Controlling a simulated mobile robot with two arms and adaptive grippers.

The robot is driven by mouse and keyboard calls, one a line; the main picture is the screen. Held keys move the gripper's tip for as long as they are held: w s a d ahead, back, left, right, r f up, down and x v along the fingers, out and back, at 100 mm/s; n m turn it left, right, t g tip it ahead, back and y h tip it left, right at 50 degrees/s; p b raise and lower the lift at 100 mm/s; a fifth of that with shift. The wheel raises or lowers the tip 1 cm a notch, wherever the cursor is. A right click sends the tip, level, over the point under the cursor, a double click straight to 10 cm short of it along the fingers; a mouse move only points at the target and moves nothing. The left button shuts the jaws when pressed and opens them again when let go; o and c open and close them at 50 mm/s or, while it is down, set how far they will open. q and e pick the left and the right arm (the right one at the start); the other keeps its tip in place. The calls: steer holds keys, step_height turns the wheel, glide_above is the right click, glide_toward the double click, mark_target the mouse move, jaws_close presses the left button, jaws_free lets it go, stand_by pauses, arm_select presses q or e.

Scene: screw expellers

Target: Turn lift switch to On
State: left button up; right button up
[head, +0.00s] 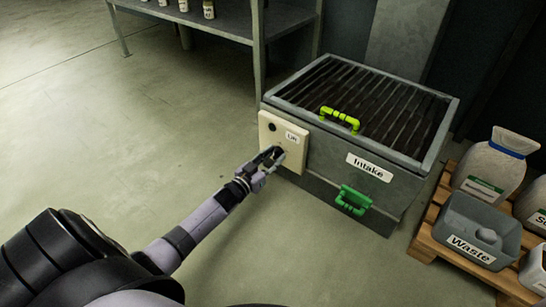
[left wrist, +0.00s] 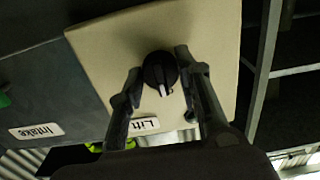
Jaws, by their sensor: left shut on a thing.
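The lift switch is a round black knob (left wrist: 158,68) with a white pointer mark, on a cream panel (head: 271,148) labelled "Lift" at the left end of the grey intake box. In the left wrist view the panel (left wrist: 95,60) and its label appear upside down, and the pointer mark points towards the label side. My left gripper (head: 276,153) is at the panel. In the wrist view its two fingers (left wrist: 159,62) stand on either side of the knob, shut on it. In the head view the gripper hides most of the knob. My right gripper is not in view.
The intake box (head: 335,185) has a slatted top, a yellow-green handle (head: 340,119) and a green handle (head: 353,200). A pallet (head: 430,236) at right holds a grey waste bin (head: 480,232) and a sack (head: 492,165). A shelf (head: 215,22) stands behind. The floor at left is clear.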

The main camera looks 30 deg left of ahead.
arm_select(q)
steer(key=c, duration=0.5)
steer(key=shift+m, duration=0.4)
steer(key=shift+r+m+p, duration=0.1)
steer(key=shift+m+p, duration=0.5)
steer(key=shift+m, duration=0.3)
steer(key=shift+m+p, duration=0.3)
steer(key=shift+m, duration=0.6)
steer(key=m, duration=0.3)
steer(key=shift+m, duration=0.3)
steer(key=shift+m+p, duration=0.3)
steer(key=shift+m, duration=1.7)
